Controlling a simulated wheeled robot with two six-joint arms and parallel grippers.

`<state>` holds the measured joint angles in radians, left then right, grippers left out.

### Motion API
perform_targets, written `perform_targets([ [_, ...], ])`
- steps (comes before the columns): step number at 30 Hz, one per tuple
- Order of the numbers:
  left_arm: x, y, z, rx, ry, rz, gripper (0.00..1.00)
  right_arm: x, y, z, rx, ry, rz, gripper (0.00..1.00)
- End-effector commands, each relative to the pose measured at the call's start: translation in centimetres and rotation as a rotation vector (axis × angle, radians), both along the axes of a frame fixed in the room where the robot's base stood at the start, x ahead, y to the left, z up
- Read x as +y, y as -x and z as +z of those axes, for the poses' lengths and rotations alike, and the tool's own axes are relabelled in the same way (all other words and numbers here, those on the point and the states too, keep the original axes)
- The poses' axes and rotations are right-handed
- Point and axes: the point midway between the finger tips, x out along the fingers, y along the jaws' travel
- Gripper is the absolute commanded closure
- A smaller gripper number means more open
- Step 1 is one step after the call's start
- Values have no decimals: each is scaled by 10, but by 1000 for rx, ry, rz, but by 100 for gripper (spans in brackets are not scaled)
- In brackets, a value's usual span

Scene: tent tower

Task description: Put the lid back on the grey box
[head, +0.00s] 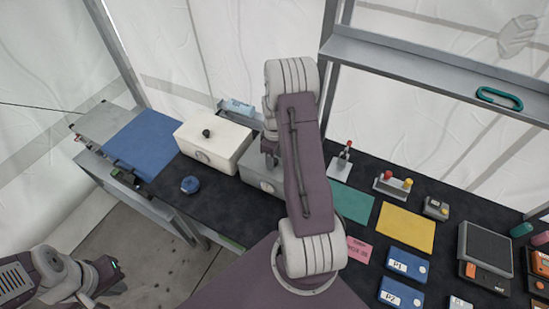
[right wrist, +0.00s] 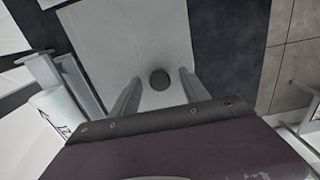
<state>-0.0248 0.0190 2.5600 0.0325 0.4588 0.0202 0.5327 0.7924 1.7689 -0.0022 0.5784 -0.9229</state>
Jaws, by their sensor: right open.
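The grey box (head: 262,180) stands on the black tabletop, partly hidden behind my right arm. In the right wrist view a pale grey lid (right wrist: 115,40) with a dark round knob (right wrist: 159,79) fills the middle, apparently on top of this box. I cannot tell whether it sits flush. My right gripper (right wrist: 160,78) is open, its fingers on either side of the knob with gaps visible.
A white box (head: 222,149) with a black knob stands just left of the grey box. A small pack (head: 238,107) lies behind them. A blue roll (head: 190,184) and blue mat (head: 142,143) lie left. Green and yellow sheets (head: 405,228) lie right, under a metal shelf (head: 430,70).

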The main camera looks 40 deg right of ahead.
Motion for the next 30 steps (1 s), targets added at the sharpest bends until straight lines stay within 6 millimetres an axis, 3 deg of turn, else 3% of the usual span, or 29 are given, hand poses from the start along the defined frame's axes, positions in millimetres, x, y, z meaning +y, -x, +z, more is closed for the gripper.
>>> perform_targets([
  [12, 0, 0, -23, 0, 0, 0, 100, -1, -1, 76, -6, 3, 0, 47],
  [15, 0, 0, -24, 0, 0, 0, 100, 0, 0, 86, -3, 2, 0, 47],
  [30, 0, 0, -24, 0, 0, 0, 100, 0, 0, 90, -1, 1, 0, 47],
])
